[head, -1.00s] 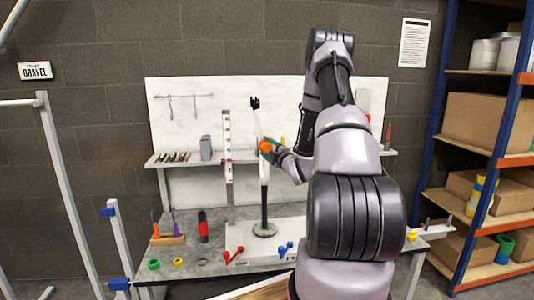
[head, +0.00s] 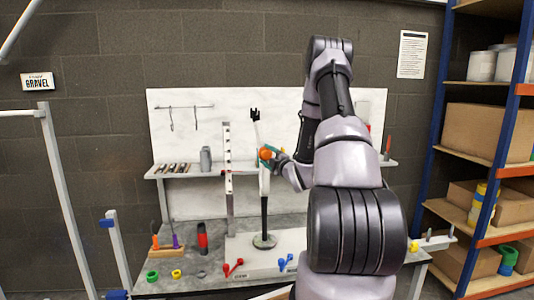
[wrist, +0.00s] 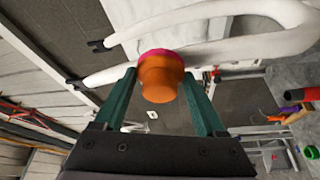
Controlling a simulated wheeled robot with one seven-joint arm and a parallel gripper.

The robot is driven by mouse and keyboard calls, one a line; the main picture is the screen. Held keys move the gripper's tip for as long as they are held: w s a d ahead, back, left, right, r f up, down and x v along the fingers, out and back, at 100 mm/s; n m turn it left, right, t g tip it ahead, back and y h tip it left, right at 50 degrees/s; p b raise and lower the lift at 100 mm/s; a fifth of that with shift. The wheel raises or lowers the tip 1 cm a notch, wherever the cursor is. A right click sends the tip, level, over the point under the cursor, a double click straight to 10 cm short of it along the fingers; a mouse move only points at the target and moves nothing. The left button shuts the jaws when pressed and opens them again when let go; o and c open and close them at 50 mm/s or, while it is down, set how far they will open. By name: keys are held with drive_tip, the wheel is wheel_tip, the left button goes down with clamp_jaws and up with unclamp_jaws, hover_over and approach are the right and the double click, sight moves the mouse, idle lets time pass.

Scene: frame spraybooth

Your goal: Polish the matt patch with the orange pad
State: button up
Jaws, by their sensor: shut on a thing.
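My gripper (wrist: 158,92) has dark green fingers and is shut on the orange pad (wrist: 161,80), a short orange cylinder with a pink face at its far end. In the wrist view the pink face meets or nearly meets a white frame tube (wrist: 250,48); contact cannot be told. In the head view the orange pad (head: 265,154) is in front of the upright white frame part (head: 264,180), held on a black stand (head: 264,215). My gripper (head: 271,154) comes from the right. I cannot make out the matt patch; the pad may cover it.
A grey upright post (head: 228,180) stands left of the pad. A narrow shelf (head: 225,170) runs behind. A storage rack (head: 435,170) is right.

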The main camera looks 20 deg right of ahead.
sight(263, 173)
drive_tip(key=shift+f, duration=4.6)
drive_tip(key=s+a, duration=0.1)
drive_tip(key=s, duration=0.4)
drive_tip(key=shift+s+a, duration=0.35)
drive_tip(key=shift+s, duration=0.05)
drive_tip(key=shift+s, duration=0.1)
drive_tip(key=shift+s+a, duration=0.25)
drive_tip(key=shift+s, duration=0.45)
drive_tip(key=shift+s+a, duration=0.2)
drive_tip(key=shift+s, duration=0.45)
